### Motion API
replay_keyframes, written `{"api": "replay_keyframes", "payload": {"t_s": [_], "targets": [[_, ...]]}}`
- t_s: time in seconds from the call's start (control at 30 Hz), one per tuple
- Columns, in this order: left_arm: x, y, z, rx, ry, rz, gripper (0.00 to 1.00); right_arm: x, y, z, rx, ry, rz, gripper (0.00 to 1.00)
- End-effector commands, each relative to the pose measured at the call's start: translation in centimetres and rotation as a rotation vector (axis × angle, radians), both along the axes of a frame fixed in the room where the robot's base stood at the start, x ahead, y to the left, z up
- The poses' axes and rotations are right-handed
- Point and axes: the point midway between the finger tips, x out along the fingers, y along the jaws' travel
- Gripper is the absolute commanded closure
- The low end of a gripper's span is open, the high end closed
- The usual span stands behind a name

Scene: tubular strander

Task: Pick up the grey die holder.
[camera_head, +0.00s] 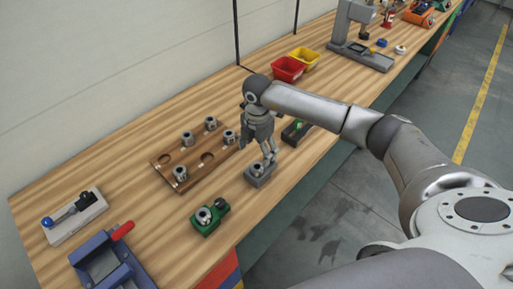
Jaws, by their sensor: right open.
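The grey die holder (261,180) is a small grey block with a round metal piece in its top. It stands on the wooden bench near the front edge. My right gripper (268,159) points down just above it, with its fingers open. The fingertips overlap the top of the holder in the head view, and I cannot tell whether they touch it. The arm comes in from the right. My left gripper is not in view.
A green holder (206,220) stands to the left, and a dark block with a green part (296,132) is behind to the right. A wooden rack (215,172) holds several metal cylinders. Red (288,69) and yellow (304,57) bins stand at the back.

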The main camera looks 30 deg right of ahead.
Motion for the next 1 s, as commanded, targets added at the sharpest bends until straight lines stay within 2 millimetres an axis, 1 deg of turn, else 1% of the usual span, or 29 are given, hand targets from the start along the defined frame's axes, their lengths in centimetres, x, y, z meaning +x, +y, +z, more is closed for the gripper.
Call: {"api": "replay_keyframes", "payload": {"t_s": [0.03,0.17,0.3,0.4,0.5,0.63,0.87,0.97,1.0], "targets": [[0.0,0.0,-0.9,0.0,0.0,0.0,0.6,-0.1,0.0,-1.2,0.0,0.002,0.001,0.23],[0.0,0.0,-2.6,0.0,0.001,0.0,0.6,-0.1,0.1,-3.5,0.001,0.003,0.002,0.23],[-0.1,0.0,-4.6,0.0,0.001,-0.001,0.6,0.0,0.1,-6.3,0.002,0.001,0.003,0.23],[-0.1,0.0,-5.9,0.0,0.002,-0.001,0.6,0.0,0.1,-8.0,0.002,0.001,0.002,0.23],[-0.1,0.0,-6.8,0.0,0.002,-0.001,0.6,0.0,0.1,-9.3,0.003,0.001,0.002,0.23],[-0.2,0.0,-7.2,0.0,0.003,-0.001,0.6,0.0,0.1,-10.0,0.003,0.0,0.003,0.23],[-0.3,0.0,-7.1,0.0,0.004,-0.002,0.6,0.0,0.1,-9.9,0.003,-0.001,0.003,0.23],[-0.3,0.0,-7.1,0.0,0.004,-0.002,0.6,0.0,0.1,-9.9,0.003,0.0,0.003,0.33],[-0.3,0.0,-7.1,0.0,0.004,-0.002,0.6,0.0,0.1,-9.9,0.003,0.0,0.003,0.39]]}}
